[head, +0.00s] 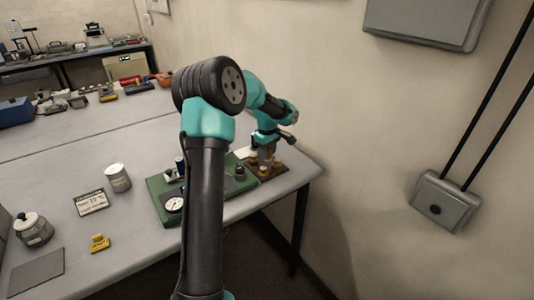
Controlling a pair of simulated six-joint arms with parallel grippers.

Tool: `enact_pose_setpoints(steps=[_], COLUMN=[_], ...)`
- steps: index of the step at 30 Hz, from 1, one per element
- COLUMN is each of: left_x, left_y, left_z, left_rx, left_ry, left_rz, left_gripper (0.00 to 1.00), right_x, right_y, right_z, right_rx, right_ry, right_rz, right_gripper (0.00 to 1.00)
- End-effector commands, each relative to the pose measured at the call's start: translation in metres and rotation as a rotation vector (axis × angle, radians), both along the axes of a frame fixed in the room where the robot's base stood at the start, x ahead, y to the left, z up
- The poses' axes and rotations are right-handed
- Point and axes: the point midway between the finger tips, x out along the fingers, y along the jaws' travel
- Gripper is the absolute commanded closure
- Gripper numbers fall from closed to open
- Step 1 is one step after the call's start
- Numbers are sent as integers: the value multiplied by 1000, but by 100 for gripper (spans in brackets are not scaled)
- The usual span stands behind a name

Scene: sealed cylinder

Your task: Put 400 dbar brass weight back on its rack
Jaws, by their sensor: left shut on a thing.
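A dark brown rack (281,174) with several brass weights (264,173) stands near the table's far right edge, beside a green instrument base. My left gripper (267,150) points down directly over the rack. It is shut on a brass weight, small and mostly hidden here by the fingers and wrist. I cannot read any marking on it, nor tell whether it touches the rack. My right gripper is not in view.
The green base (169,217) carries a round dial gauge (174,204) and small fittings, partly hidden by my arm. The wall is close on the right.

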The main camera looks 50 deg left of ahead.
Motion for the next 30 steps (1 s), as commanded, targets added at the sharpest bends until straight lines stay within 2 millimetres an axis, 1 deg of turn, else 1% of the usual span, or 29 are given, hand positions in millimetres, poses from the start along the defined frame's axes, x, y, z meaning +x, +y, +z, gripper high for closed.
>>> enact_pose_setpoints(steps=[3, 6, 9, 21, 23, 30], left_x=[14, 24, 29, 31, 30, 31], left_y=[16, 26, 33, 35, 35, 34], left_z=[-2, -3, -4, -5, -9, -36], left_rx=[1, 1, 1, 1, 0, 0], left_ry=[-2, -3, -2, -1, 0, -1], left_rz=[1, 0, 0, -1, -1, -1], left_gripper=[95, 95, 95, 95, 95, 95], right_x=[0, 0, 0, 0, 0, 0], right_y=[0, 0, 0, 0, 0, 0], right_z=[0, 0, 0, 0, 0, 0], right_rx=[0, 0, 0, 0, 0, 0], right_ry=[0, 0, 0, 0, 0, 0], right_rz=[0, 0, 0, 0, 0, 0], right_gripper=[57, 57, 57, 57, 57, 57])
